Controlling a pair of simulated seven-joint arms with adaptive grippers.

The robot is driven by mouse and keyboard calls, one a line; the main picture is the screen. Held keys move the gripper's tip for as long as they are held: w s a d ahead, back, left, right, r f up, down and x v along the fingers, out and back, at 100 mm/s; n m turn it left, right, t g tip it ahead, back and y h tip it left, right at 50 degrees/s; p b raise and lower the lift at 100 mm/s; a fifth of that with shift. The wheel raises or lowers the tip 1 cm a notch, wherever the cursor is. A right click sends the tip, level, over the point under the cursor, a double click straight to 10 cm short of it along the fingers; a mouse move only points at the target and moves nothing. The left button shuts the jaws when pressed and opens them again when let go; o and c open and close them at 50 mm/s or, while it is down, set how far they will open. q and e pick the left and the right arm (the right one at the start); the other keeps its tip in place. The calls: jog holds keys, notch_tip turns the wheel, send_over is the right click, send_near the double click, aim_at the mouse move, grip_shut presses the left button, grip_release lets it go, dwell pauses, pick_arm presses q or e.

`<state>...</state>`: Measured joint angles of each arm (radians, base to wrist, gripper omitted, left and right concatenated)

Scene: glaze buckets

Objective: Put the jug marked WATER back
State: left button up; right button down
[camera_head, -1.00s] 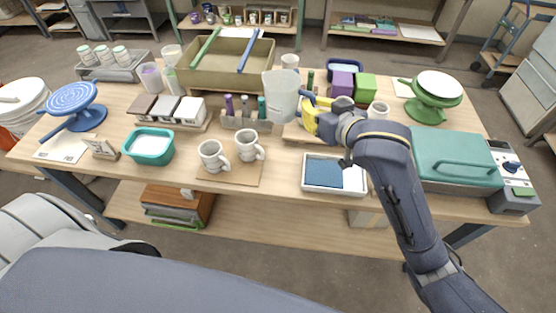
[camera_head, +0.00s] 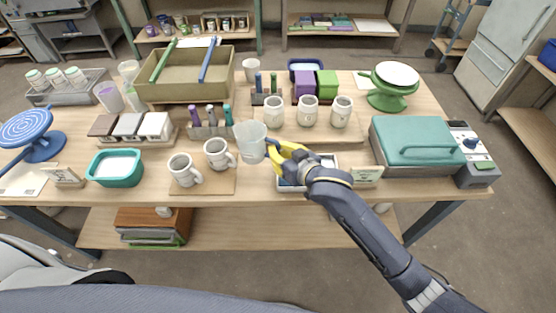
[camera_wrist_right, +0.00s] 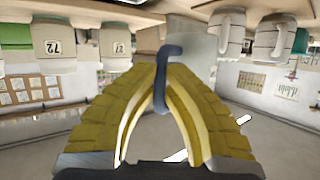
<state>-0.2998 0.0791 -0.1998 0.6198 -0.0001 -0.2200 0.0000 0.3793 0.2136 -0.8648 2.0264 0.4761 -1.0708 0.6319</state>
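My right gripper (camera_head: 285,151) has its yellow fingers shut on the dark handle (camera_wrist_right: 165,80) of a translucent jug (camera_head: 250,141). It holds the jug about upright, just right of the two front mugs. In the right wrist view the jug (camera_wrist_right: 190,45) shows beyond the fingertips; no WATER marking is readable. Two more translucent vessels stand at the back left: a purple-tinted one (camera_head: 109,97) and a clearer one (camera_head: 129,71), partly overlapping another behind the purple one. My left gripper is not in view.
Two mugs (camera_head: 184,171) stand on a front board. Three marked jars (camera_head: 307,111) stand on a board behind the right gripper. A white-rimmed tray (camera_head: 283,184) lies under the gripper. An olive box (camera_head: 186,78) and tool holder (camera_head: 209,131) stand farther back.

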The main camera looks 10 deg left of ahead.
jog(key=shift+f, duration=2.15)
jog(key=shift+f, duration=0.4)
jog(key=c, duration=1.6)
grip_release()
jog(key=shift+f, duration=0.1)
jog(key=shift+r, duration=0.4)
jog(key=shift+s+d+r, duration=0.2)
jog(key=v, duration=1.1)
jog(key=shift+s+d, duration=0.1)
jog(key=shift+s, duration=0.05)
